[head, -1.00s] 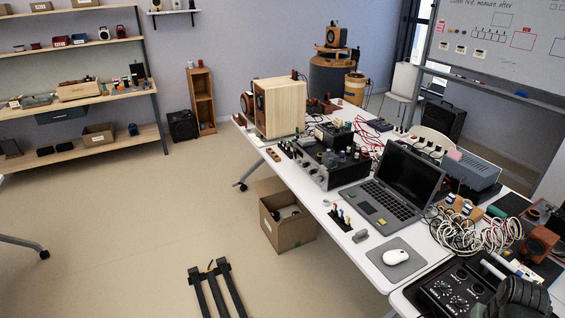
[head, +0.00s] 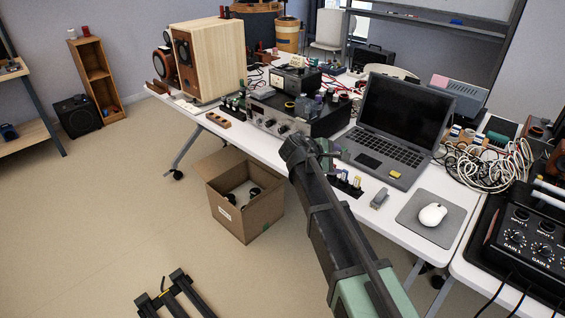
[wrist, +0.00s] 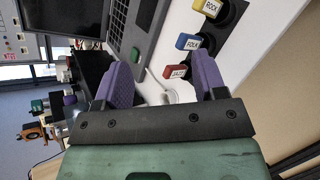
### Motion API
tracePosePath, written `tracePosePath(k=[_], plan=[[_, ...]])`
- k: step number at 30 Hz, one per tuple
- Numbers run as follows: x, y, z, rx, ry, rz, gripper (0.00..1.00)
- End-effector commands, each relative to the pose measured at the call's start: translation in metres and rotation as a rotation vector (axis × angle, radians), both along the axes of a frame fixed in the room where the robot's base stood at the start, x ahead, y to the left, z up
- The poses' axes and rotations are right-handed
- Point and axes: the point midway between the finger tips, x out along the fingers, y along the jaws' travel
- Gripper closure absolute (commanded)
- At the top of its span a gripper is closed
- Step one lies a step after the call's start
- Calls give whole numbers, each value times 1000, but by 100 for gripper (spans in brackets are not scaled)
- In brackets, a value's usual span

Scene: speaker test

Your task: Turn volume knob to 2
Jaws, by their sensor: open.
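The amplifier (head: 300,122), a dark box with a silver front panel, stands on the white table in the head view. Its front carries round knobs (head: 284,130); their labels and settings are too small to read, and I cannot tell which is the volume knob. My arm reaches up from the bottom to the table's front edge, just right of the amplifier front.
Small labelled yellow, blue and red blocks (wrist: 187,42) lie ahead of my fingers in the wrist view. An open laptop (head: 395,130), a mouse (head: 432,214) and a black unit with gain knobs (head: 535,235) are to the right. A cardboard box (head: 245,205) stands on the floor.

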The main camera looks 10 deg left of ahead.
Motion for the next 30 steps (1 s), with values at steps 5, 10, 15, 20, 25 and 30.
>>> tracePosePath(k=[5,10,15,20,25,30], plan=[[78,133,-70,-499,21,323,35],[94,202,-67,-770,30,438,35],[95,206,-57,-802,33,448,35],[111,195,-57,-800,33,445,35],[145,170,-57,-799,33,443,35],[172,151,-58,-797,33,445,35]])
